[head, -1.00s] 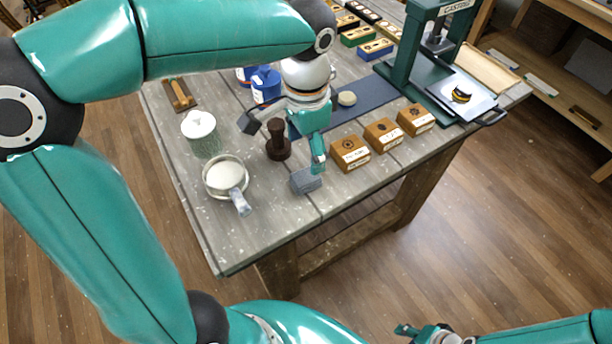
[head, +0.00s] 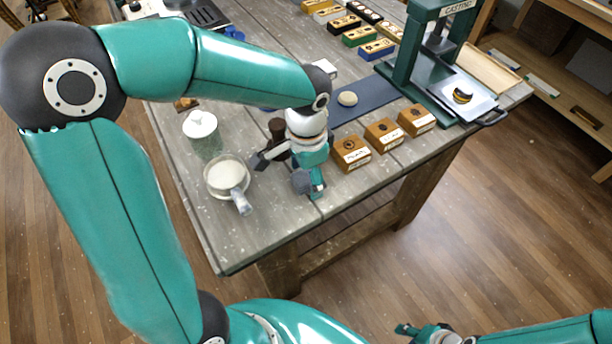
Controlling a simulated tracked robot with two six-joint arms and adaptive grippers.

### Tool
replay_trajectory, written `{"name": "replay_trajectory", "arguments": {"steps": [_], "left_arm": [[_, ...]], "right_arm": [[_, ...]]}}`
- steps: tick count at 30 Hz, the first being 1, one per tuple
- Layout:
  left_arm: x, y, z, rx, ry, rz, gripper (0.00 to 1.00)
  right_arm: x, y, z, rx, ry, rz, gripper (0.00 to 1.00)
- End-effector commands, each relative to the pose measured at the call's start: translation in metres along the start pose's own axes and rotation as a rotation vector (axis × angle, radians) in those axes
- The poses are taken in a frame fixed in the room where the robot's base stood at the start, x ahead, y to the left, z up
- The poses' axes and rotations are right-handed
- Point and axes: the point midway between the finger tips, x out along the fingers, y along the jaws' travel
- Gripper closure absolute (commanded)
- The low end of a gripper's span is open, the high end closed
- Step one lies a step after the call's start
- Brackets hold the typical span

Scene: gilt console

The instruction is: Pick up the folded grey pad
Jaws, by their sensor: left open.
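The folded grey pad (head: 301,182) lies near the front edge of the grey wooden table (head: 270,225). It is partly hidden by my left gripper (head: 288,178), which is open and low over the table from behind it. The teal finger is at the pad's right side and the dark finger is off to its left. I cannot tell whether either touches the pad. My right gripper (head: 428,332) is at the bottom edge of the view, partly cut off, away from the table.
A handled pan of white stuff (head: 226,174) and a lidded jar (head: 201,128) stand left of the gripper. A dark brown stamp (head: 277,130) is just behind it. Wooden blocks (head: 350,153) stand to the right, with a green press (head: 425,60) beyond.

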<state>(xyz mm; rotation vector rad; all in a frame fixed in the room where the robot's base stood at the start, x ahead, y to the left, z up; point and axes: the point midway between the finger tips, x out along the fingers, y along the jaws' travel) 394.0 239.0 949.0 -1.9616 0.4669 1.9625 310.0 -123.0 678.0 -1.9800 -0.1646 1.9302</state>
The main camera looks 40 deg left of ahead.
Motion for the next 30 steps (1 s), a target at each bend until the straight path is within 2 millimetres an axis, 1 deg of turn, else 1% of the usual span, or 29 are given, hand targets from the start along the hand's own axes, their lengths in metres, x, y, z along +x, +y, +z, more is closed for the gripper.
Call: {"name": "replay_trajectory", "arguments": {"steps": [2, 9, 10, 11, 23, 26, 30], "left_arm": [[0.0, 0.0, 0.0, 0.0, 0.0, 0.0, 0.26], [0.0, 0.0, 0.0, 0.0, 0.0, 0.0, 0.66], [0.0, 0.0, 0.0, 0.0, 0.0, 0.0, 0.71], [-0.001, 0.0, 0.0, 0.0, 0.0, 0.0, 0.73], [-0.004, 0.0, -0.001, 0.001, 0.002, -0.001, 0.73], [-0.01, 0.0, -0.001, 0.0, 0.002, -0.002, 0.73], [-0.026, 0.0, -0.002, 0.002, 0.005, -0.002, 0.73]], "right_arm": [[0.0, 0.0, 0.0, 0.0, 0.0, 0.0, 0.6], [0.0, 0.0, 0.0, 0.0, 0.0, 0.0, 0.6], [0.0, 0.0, 0.0, 0.0, 0.0, 0.0, 0.6], [0.0, 0.0, 0.0, 0.0, 0.0, 0.0, 0.6], [0.0, 0.0, 0.0, 0.0, 0.0, 0.0, 0.6], [0.0, 0.0, 0.0, 0.0, 0.0, 0.0, 0.6], [-0.001, 0.0, 0.0, 0.0, 0.0, 0.0, 0.6]]}}
